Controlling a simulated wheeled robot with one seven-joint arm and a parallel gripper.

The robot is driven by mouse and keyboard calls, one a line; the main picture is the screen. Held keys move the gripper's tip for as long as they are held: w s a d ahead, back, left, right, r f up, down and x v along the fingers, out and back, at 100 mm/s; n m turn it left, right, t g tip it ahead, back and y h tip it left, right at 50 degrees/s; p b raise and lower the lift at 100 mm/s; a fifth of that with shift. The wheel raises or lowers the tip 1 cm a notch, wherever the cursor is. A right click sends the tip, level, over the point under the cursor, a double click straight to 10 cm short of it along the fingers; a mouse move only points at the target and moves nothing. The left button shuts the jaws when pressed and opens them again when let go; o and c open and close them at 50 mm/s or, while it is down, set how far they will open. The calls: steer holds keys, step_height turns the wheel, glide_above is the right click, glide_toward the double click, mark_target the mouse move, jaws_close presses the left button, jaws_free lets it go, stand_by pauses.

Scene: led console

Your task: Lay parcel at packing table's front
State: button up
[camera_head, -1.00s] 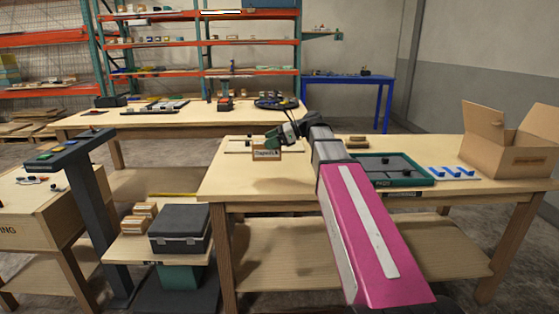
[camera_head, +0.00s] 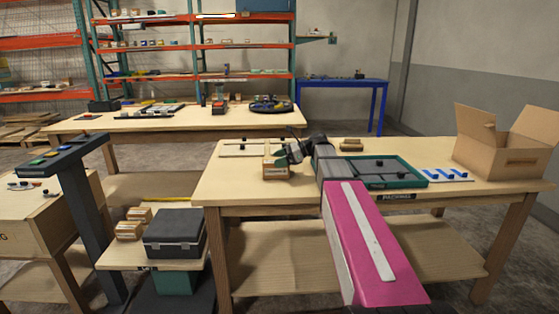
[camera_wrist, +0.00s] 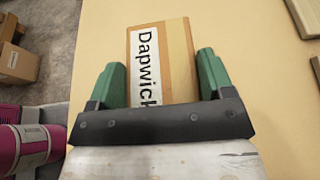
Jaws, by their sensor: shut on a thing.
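The parcel, a small brown box (camera_head: 277,170) with a white label, is at the left part of the packing table (camera_head: 230,186), near its front edge. In the wrist view the parcel (camera_wrist: 178,60) shows its "Dapwick" label and lies between the two green fingers of my gripper (camera_wrist: 157,78). My gripper (camera_head: 287,154) is shut on it.
A green-rimmed tray (camera_head: 410,182), a white strip with blue pieces (camera_head: 446,175) and an open carton (camera_head: 500,158) stand to the right on the table. A pale board (camera_head: 245,148) lies behind the parcel. Brown boxes (camera_head: 129,231) and a black case (camera_head: 174,233) sit on a low stand at left.

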steer(key=o, duration=1.2)
steer(key=shift+f, duration=0.1)
steer(key=shift+d+r, duration=0.25)
steer(key=shift+d, duration=0.05)
steer(key=v, duration=1.1)
steer(key=shift+d+r, duration=0.15)
steer(key=shift+s, duration=0.1)
